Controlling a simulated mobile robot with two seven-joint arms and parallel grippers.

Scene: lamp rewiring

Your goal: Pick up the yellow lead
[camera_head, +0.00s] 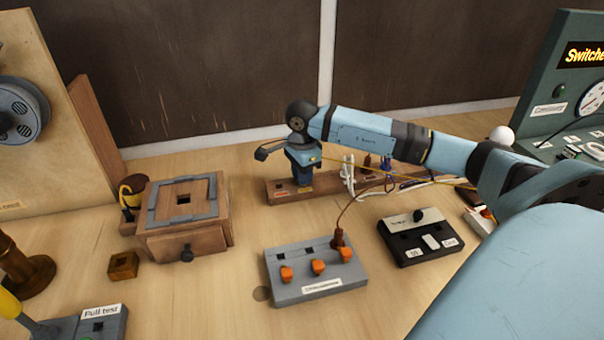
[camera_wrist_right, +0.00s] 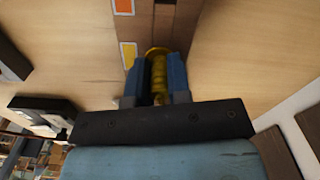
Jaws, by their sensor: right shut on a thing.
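My right gripper (camera_head: 303,180) is over the left end of a low wooden rack (camera_head: 326,187). In the right wrist view my right gripper (camera_wrist_right: 160,78) is shut on the ribbed yellow plug end of the yellow lead (camera_wrist_right: 158,72), between its two blue fingers. In the head view the plug is hidden by the gripper, but the thin cord of the yellow lead (camera_head: 440,181) runs right along my arm. I cannot tell whether the plug is seated in the rack or clear of it. My left gripper is not in view.
A grey block with orange knobs (camera_head: 316,277) stands in front, with a brown lead plugged in. A black switch box (camera_head: 420,239) is to its right. White and other leads (camera_head: 348,172) stand along the rack. A wooden drawer box (camera_head: 185,238) stands left.

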